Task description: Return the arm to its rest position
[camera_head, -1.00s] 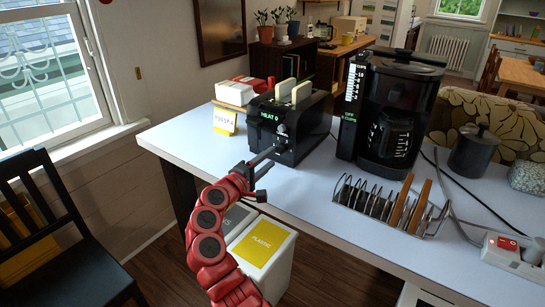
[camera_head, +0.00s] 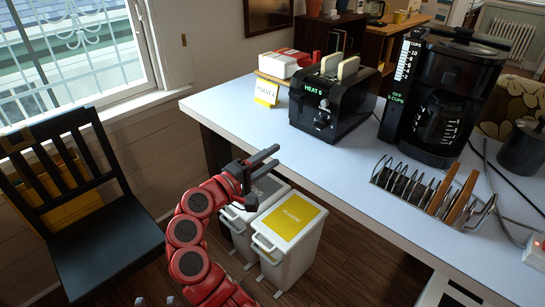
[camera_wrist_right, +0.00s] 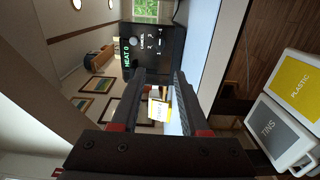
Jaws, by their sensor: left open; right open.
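My right gripper (camera_head: 276,157) is at the end of the red arm that rises from the bottom of the head view. It is open and empty, in front of the table's near left edge and apart from the toaster. Its two dark fingers (camera_wrist_right: 160,95) also show in the right wrist view, with nothing between them but background. My left gripper (camera_head: 154,301) shows only as two small tips at the bottom edge of the head view; they stand apart. The black toaster (camera_head: 310,118) holds two bread slices, and its front display is lit.
The white table (camera_head: 240,108) carries a coffee maker (camera_head: 435,120), a metal rack (camera_head: 415,190) with brown slices and a small yellow-and-white card (camera_head: 266,93). Two bins, one with a yellow lid (camera_head: 293,218), stand below the right gripper. A black chair (camera_head: 100,235) is at left.

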